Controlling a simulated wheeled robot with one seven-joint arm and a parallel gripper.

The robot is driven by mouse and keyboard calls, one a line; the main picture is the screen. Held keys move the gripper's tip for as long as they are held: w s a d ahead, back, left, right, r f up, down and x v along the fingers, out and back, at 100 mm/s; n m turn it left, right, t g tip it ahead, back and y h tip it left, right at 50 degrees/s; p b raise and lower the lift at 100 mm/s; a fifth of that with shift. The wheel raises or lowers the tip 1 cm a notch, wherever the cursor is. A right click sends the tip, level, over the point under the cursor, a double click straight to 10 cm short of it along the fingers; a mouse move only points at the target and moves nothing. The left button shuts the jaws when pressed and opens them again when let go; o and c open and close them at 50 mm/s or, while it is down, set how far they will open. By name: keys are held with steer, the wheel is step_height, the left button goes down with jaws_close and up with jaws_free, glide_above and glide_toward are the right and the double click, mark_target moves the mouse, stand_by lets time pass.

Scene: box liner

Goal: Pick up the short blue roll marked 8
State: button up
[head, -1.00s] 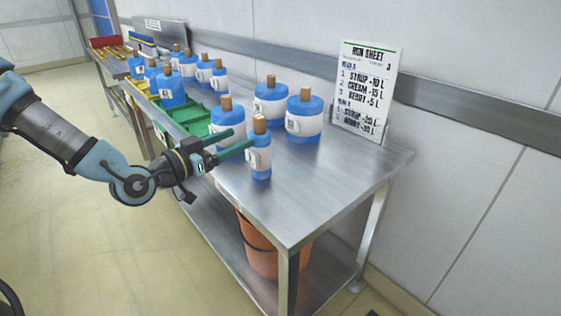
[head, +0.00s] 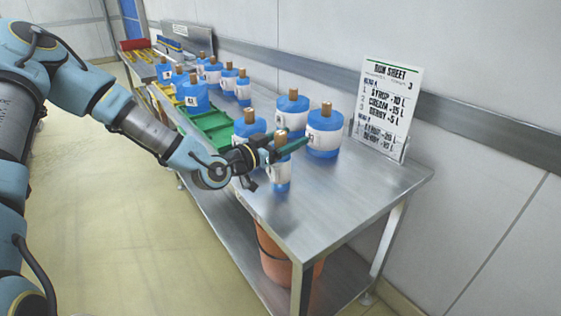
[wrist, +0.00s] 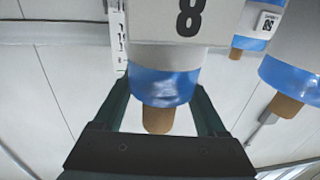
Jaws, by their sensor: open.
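The short blue roll marked 8 (head: 281,172) stands upright near the front left edge of the steel table, with a white label band and a brown core. In the wrist view, the roll (wrist: 162,86) appears upside down, its 8 label close to the camera. My gripper (head: 280,150) is open around its upper part. In the wrist view, one dark green finger of my gripper (wrist: 161,100) is on each side of the roll, with slight gaps beside the blue band. In the head view my gripper partly hides the roll.
Larger blue rolls stand close by: one behind left (head: 248,124), one behind (head: 293,108) and one to the right (head: 324,140). Several more stand farther back. A green tray (head: 212,124) lies left and a run sheet sign (head: 388,108) stands right. The table's front right (head: 340,195) is clear.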

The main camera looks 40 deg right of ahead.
jaws_close()
stand_by(0.6)
stand_by(0.8)
